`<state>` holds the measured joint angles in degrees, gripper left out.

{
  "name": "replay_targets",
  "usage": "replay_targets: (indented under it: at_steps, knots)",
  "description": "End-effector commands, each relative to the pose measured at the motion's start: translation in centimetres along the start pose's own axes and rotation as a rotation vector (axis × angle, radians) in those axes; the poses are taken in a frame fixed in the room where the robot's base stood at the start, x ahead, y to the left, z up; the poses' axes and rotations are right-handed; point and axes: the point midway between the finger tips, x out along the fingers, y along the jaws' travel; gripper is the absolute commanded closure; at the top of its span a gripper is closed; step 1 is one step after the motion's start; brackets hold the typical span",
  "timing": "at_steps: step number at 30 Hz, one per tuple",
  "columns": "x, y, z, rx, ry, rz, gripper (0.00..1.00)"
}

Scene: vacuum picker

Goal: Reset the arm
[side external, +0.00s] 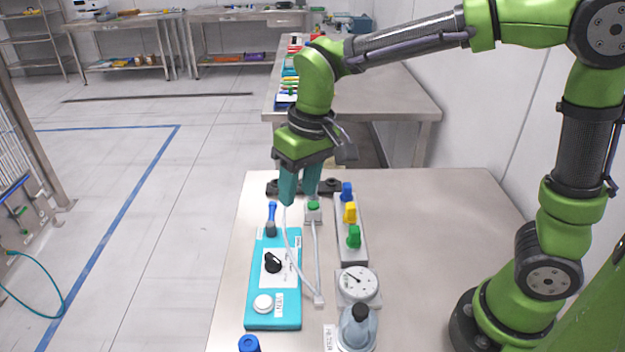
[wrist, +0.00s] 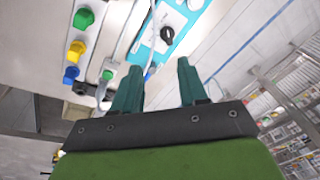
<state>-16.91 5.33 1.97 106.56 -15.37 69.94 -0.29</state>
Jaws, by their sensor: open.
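My green arm reaches over the table from the right. My gripper (side external: 299,192) has two teal fingers pointing down, above the far part of the bench. In the wrist view the fingers of my gripper (wrist: 158,88) are apart, with nothing between them. Just below and beside the fingers in the side view is a small box with a green button (side external: 314,206). A teal panel (side external: 261,311) with a black knob (side external: 273,263) and a white round button (side external: 263,303) lies nearer the camera.
A grey strip holds blue (side external: 347,190), yellow (side external: 350,212) and green (side external: 354,236) valve handles. A round gauge (side external: 358,283) and a flask-like vessel (side external: 357,329) stand near the front. The table's right part (side external: 440,230) is clear.

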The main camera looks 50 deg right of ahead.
Motion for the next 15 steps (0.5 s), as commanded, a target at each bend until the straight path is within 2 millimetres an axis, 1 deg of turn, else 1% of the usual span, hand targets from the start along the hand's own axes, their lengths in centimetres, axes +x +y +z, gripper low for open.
replay_targets:
  at_steps: [1, 6, 9, 12, 15]
  knots:
    - [-1.1, 1.3, 1.2, 0.025, 0.043, -0.022, 0.57]
    - [-3.4, 4.9, 5.2, 0.114, 0.187, -0.093, 0.57]
    - [-4.2, 6.8, 7.6, 0.171, 0.276, -0.125, 0.57]
    - [-4.8, 8.2, 9.5, 0.222, 0.355, -0.148, 0.57]
    - [-5.2, 9.2, 10.9, 0.259, 0.413, -0.163, 0.57]
